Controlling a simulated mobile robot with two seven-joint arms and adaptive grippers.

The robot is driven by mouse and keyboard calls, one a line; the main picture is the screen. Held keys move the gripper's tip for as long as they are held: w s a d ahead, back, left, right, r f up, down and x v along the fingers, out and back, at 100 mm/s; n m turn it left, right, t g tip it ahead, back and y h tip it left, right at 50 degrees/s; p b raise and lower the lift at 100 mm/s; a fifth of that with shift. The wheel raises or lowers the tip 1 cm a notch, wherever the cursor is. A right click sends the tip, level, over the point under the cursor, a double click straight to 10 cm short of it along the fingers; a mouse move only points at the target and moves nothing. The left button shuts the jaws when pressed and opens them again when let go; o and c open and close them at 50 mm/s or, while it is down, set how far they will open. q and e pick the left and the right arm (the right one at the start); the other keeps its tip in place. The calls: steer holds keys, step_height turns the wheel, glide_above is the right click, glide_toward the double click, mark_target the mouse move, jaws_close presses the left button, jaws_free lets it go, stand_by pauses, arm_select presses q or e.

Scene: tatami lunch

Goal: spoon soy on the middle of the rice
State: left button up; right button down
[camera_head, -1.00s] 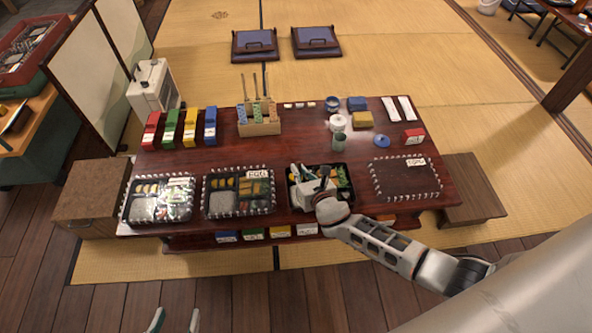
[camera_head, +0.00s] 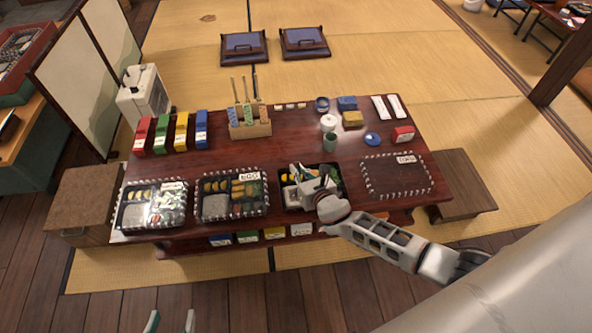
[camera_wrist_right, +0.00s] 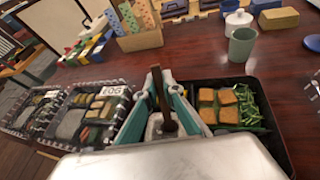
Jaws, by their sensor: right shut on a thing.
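My right gripper (camera_head: 303,178) is low over the third black lunch box, and in the wrist view its fingers (camera_wrist_right: 157,95) are shut on a brown-handled utensil, seemingly the spoon (camera_wrist_right: 156,84). The spoon's bowl end is hidden, so I cannot tell whether it holds soy. The lunch box (camera_wrist_right: 270,125) has golden blocks (camera_wrist_right: 217,98) and green beans (camera_wrist_right: 247,108) on its right side. A pale patch, seemingly the rice (camera_head: 290,196), shows at its front left, partly hidden by my gripper. My left gripper (camera_head: 170,322) is open and empty at the bottom edge.
Two filled boxes (camera_head: 119,215) (camera_head: 200,208) stand to the left, and an empty outlined place (camera_head: 395,178) lies to the right. Behind are a green cup (camera_head: 330,142), a white lidded pot (camera_head: 328,122) and a holder with upright sticks (camera_head: 250,128). I cannot identify a soy container.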

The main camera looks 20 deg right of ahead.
arm_select(q)
steer(key=shift+f, duration=0.1)
arm_select(e)
steer(key=shift+s+d, duration=0.15)
steer(key=shift+d, duration=0.35)
steer(key=shift+s+d, duration=0.15)
steer(key=shift+d, duration=0.35)
arm_select(q)
steer(key=w+r+t+p, duration=0.1)
steer(key=w+r+p, duration=0.1)
steer(key=r, duration=0.4)
steer(key=w+r+t+p, duration=0.1)
steer(key=w+r+p, duration=0.1)
steer(key=r, duration=0.4)
steer(key=shift+m+p, duration=0.3)
steer(key=shift+p, duration=0.6)
arm_select(e)
step_height(320, 180, up, 7)
arm_select(q)
steer(key=shift+w, duration=0.1)
arm_select(e)
steer(key=shift+f, duration=0.1)
